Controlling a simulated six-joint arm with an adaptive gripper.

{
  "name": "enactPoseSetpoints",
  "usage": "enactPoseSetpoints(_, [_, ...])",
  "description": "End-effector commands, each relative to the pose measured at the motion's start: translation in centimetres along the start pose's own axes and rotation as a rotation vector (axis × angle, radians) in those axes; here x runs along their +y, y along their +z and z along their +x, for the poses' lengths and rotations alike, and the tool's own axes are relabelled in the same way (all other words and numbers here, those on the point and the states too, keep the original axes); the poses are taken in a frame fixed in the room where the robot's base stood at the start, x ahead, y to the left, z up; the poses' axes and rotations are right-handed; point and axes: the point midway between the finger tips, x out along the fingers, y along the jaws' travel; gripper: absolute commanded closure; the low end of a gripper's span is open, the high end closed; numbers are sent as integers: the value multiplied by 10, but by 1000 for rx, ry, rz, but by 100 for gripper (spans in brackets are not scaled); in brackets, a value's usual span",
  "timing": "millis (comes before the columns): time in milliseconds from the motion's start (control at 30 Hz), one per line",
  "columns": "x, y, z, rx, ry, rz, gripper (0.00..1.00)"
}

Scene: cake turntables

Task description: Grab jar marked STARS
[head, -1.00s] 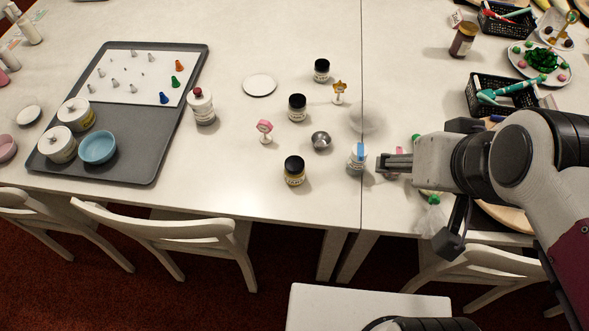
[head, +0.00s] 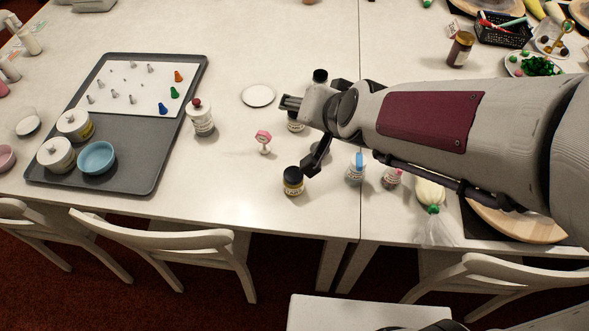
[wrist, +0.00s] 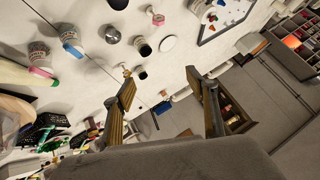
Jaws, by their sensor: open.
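Three black-lidded jars stand on the white table; their labels are too small to read, so I cannot tell which says STARS. The front jar (head: 293,181) is below my gripper in the head view. The middle jar (head: 296,125) is partly hidden by my gripper (head: 290,102), and it shows in the wrist view (wrist: 143,46). The far jar (head: 320,75) is behind my gripper, and it also shows in the wrist view (wrist: 142,75). My gripper is open and empty, its fingers spread in the wrist view (wrist: 160,75), pointing left over the table.
A red-capped bottle (head: 201,117) is beside the grey tray (head: 135,170). A blue-capped jar (head: 356,168) is under my arm.

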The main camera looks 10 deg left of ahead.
Motion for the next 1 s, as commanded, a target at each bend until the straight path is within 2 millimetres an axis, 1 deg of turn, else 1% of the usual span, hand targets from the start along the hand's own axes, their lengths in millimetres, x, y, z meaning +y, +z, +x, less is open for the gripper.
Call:
enactPoseSetpoints(33, [-4,3,10,2,1,8,43])
enactPoseSetpoints(100, [-9,5,22,16,4,23,43])
enactPoseSetpoints(300, [-19,13,56,61,25,60,43])
enactPoseSetpoints(467, [-23,22,81,101,53,81,43])
enactPoseSetpoints(700, [-22,41,113,168,113,95,43])
enactPoseSetpoints(1000, [-13,70,142,270,207,78,43])
